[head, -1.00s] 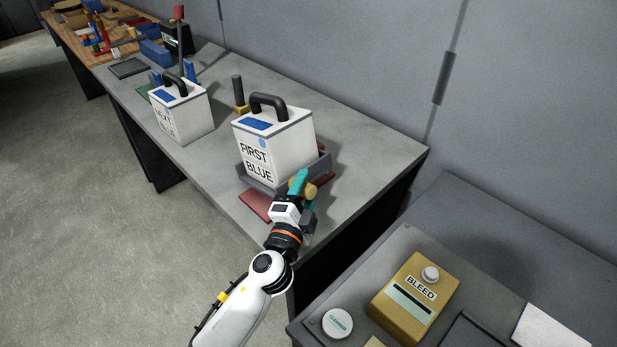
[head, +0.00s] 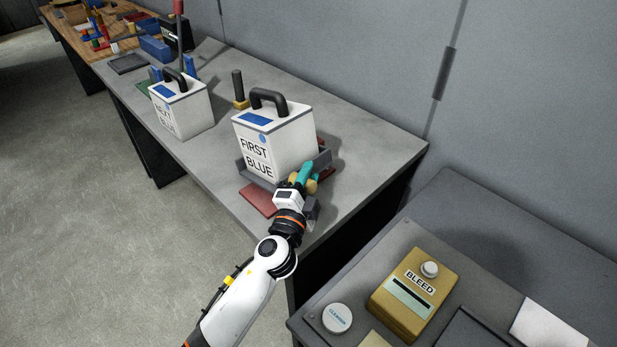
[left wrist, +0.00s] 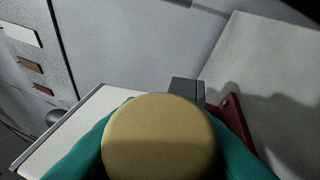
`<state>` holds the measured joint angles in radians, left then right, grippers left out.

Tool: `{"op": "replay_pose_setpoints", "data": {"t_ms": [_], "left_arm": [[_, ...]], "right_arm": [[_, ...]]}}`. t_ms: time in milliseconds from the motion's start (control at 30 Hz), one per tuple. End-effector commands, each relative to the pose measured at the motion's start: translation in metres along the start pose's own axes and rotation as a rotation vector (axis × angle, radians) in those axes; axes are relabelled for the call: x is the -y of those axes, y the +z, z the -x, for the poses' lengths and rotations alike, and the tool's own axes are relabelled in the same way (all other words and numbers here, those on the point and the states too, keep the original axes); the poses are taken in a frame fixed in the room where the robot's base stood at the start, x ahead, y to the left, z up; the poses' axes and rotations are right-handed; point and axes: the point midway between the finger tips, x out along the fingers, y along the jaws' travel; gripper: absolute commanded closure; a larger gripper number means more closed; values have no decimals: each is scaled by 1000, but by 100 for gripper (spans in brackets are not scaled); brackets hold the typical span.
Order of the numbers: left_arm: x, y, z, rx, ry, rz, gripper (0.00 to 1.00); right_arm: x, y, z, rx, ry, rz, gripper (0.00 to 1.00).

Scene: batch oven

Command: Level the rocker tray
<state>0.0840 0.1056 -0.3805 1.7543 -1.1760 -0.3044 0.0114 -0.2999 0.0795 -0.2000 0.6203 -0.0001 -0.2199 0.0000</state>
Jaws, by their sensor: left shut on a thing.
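The rocker tray is a grey tray (head: 256,179) on a red base (head: 258,197) near the right end of the grey bench. A white box marked FIRST BLUE (head: 268,150), with a black handle, stands in it. The tray looks tilted, but I cannot tell how much. My left gripper (head: 303,180), with teal fingers, is at the tray's near right end. It is shut on a tan round knob (left wrist: 160,137), which fills the lower middle of the left wrist view between the teal fingers. The knob's mount is hidden. My right gripper is not in view.
A second white box (head: 182,106) stands further left on the bench (head: 365,150). A small black post on a yellow base (head: 239,88) is behind. A yellow BLEED box (head: 413,293) and a round white button (head: 337,318) sit on the nearer grey surface.

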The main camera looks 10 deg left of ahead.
Motion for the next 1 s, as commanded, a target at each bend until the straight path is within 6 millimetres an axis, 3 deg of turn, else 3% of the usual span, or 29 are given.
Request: {"op": "replay_pose_setpoints", "data": {"t_ms": [300,500,933,967,1000], "left_arm": [[24,-2,6,34,51,-112,100],[30,-1,8,56,84,-186,100],[29,0,8,62,92,-209,100],[29,0,9,62,92,-209,69],[29,0,9,62,92,-208,62]], "right_arm": [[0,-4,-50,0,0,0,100],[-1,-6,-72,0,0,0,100],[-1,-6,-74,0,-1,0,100],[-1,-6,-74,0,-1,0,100],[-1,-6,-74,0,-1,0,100]]}}
